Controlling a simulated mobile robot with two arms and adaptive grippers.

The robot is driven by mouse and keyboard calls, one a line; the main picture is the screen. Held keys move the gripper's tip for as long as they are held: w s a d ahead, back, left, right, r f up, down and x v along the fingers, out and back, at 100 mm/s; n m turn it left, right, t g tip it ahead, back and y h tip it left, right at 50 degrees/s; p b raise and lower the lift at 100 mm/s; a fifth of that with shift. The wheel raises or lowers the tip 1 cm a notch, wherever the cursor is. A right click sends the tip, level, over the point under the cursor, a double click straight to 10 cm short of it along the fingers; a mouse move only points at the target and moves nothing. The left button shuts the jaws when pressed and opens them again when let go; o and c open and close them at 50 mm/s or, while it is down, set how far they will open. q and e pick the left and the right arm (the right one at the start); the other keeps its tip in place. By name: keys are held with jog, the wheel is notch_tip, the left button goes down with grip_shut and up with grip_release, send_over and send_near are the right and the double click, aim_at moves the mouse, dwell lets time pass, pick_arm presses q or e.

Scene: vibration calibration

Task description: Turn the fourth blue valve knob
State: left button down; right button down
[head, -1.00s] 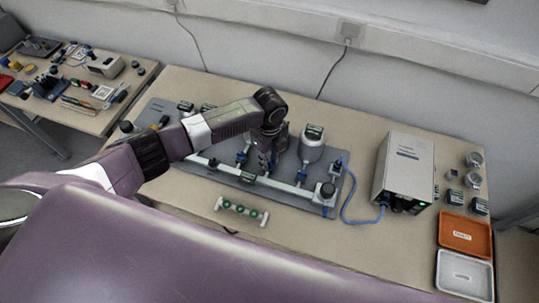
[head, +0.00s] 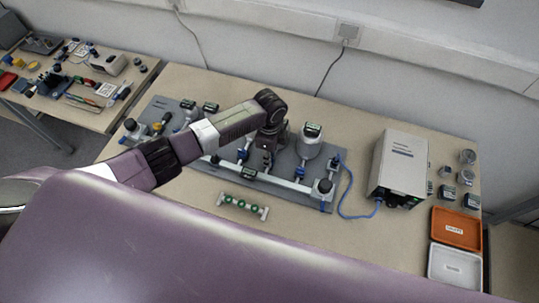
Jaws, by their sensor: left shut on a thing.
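A grey board (head: 318,204) on the table carries a white pipe (head: 290,185) with branches and blue valve knobs. My left gripper (head: 267,162) points down over the pipe between these knobs. It is shut on a blue valve knob, which the fingers and wrist hide. My right gripper is not in view.
A white round vessel (head: 310,140) stands close to the right of my left gripper. A grey box (head: 398,165) with a blue cable stands farther right, near an orange tray (head: 455,241) and a white tray (head: 455,282). A rack with green parts (head: 243,204) lies in front.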

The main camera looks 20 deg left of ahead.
pick_arm(q)
jog(key=shift+w, duration=0.1)
jog(key=c, duration=1.7)
grip_release()
jog(key=shift+r, duration=0.1)
notch_tip(320, 180, up, 12)
jog(key=shift+f, duration=0.1)
